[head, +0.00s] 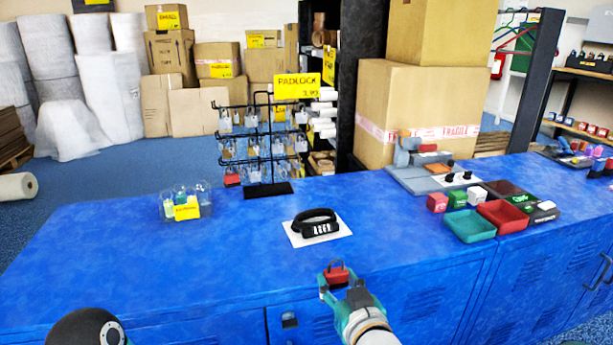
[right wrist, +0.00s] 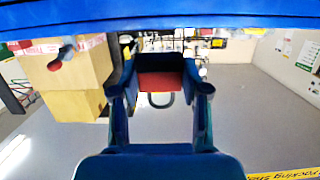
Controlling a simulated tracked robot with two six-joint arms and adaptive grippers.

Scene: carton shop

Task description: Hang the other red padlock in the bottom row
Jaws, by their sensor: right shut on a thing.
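A red padlock (head: 337,276) is gripped between the fingers of my right gripper (head: 336,283), in front of the counter's near edge. The right wrist view shows the red padlock body (right wrist: 160,80) between the two fingers (right wrist: 160,86), with its shackle at the lower side of that picture. The black wire rack (head: 258,140) stands at the back of the counter, with several padlocks hanging in rows. Another red padlock (head: 232,180) is at the left end of its bottom row. My left gripper is not in view.
A yellow padlock sign (head: 297,86) tops the rack. A black strap item (head: 315,223) on a white card lies between my right gripper and the rack. A clear tub (head: 186,203) stands left. Green (head: 468,226) and red trays are right. The blue counter (head: 130,260) is clear at left.

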